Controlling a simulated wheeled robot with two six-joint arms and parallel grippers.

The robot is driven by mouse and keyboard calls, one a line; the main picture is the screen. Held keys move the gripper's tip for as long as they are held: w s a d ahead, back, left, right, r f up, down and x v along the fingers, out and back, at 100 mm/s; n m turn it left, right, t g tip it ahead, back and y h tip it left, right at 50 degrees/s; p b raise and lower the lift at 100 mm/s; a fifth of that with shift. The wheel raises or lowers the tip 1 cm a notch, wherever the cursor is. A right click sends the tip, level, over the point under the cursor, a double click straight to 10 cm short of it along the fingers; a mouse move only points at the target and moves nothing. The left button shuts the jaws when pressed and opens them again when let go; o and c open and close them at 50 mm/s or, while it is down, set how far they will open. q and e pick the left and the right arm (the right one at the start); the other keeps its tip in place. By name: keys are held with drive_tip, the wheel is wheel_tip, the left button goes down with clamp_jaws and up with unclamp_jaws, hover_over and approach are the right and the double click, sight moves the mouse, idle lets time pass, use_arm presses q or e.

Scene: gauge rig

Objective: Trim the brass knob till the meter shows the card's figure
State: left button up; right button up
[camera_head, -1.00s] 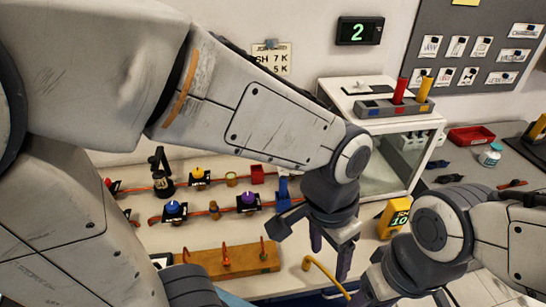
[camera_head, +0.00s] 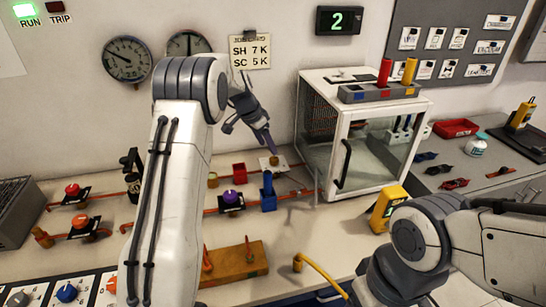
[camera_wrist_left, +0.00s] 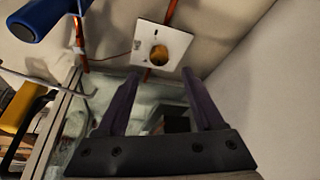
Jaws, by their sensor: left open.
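The brass knob (camera_head: 272,161) sits on a small white plate at the back of the bench, left of the white cabinet. It also shows in the left wrist view (camera_wrist_left: 158,55), just beyond the fingertips. My left gripper (camera_head: 267,142) is open and points down over the plate; its two purple fingers (camera_wrist_left: 160,78) are apart with nothing between them. The card (camera_head: 250,48) on the wall reads SH 7 K, SC 5 K. A wall display (camera_head: 340,20) shows a green 2. Two round dial gauges are on the wall; my left arm partly covers the right one (camera_head: 187,45).
The white cabinet (camera_head: 375,135) stands close to the right of the knob. A blue valve (camera_head: 267,190) and a purple knob (camera_head: 232,198) are in front.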

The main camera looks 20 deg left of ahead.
sight(274, 158)
use_arm(q)
drive_tip(key=p+x, duration=0.1)
drive_tip(key=x, duration=0.6)
clamp_jaws()
